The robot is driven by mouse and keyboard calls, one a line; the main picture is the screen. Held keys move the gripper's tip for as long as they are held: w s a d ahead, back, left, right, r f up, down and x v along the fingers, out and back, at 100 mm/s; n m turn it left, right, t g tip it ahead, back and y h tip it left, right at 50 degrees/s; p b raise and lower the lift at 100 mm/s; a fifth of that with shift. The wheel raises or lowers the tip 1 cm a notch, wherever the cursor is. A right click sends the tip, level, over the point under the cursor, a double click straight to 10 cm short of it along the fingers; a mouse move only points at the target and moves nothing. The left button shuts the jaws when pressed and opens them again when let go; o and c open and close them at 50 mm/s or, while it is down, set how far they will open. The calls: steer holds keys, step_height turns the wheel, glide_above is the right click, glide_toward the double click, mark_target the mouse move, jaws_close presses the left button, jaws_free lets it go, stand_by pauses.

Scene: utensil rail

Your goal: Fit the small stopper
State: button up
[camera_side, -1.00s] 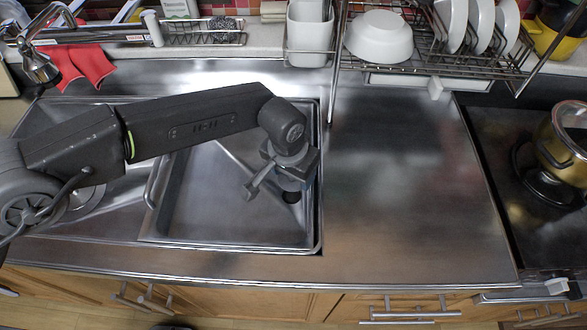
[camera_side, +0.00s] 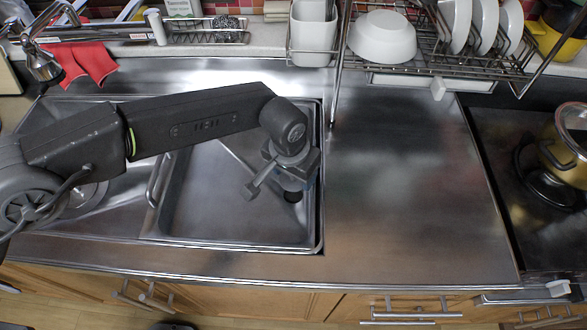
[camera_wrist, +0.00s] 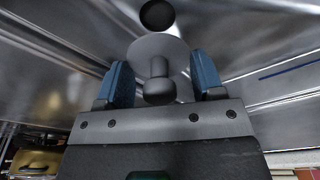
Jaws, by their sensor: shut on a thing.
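The small stopper (camera_wrist: 152,51) is a grey disc with a stubby knob, held between my blue fingertips in the wrist view. My gripper (camera_wrist: 162,82) is shut on it, with one finger at each side of the disc. A round dark hole (camera_wrist: 157,14) lies just beyond the disc's far edge in the wrist view. In the side view, my gripper (camera_side: 295,186) is low over the right part of the sink basin, with the dark hole (camera_side: 293,197) close by its tip. The stopper is hidden by the gripper there. I cannot tell the gap between stopper and sink floor.
The sink basin's rim (camera_side: 230,246) surrounds the work area, with its right wall close to my gripper. A bare steel counter (camera_side: 410,190) lies to the right. A dish rack with a white bowl (camera_side: 382,37) stands behind, and a pot (camera_side: 567,145) sits far right.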

mark_target(289, 187)
steer(key=shift+g+y, duration=0.4)
steer(key=shift+y, duration=0.1)
steer(key=f, duration=0.1)
steer(key=s+f, duration=0.1)
steer(key=s+a+f, duration=0.1)
steer(key=f, duration=0.1)
steer(key=shift+s, duration=0.1)
steer(key=shift+d+r, duration=0.1)
steer(key=shift+r, duration=1.95)
steer(key=shift+w+r, duration=0.2)
steer(key=shift+r, duration=0.45)
steer(key=shift+r, duration=0.1)
